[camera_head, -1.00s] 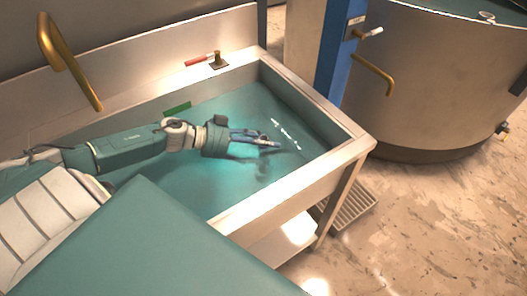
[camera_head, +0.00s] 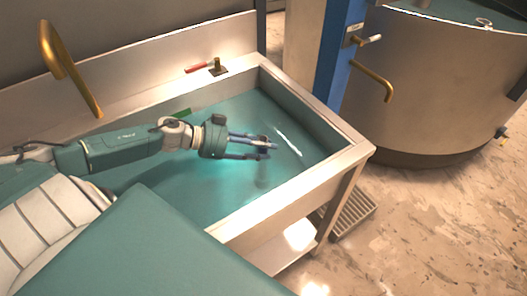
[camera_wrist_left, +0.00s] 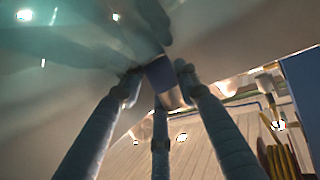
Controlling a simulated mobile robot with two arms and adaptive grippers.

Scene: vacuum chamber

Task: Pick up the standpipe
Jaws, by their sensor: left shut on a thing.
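My left gripper (camera_head: 266,149) reaches over the water in the steel sink from the left, with its fingers pointing right. In the left wrist view, its fingertips (camera_wrist_left: 158,82) close on a short, dark blue-grey piece with a paler end, which I take to be the standpipe (camera_wrist_left: 162,74). Most of the piece is hidden by the fingers, and its full length cannot be made out. In the head view it is too small to tell apart from the fingers. My right gripper is not in view.
The sink (camera_head: 318,180) has raised walls around the gripper. A brass spout (camera_head: 72,68) hangs over its left end. A red-handled tool (camera_head: 199,67) and a brass fitting (camera_head: 217,68) are on the back ledge. A large round steel vessel (camera_head: 440,85) stands to the right.

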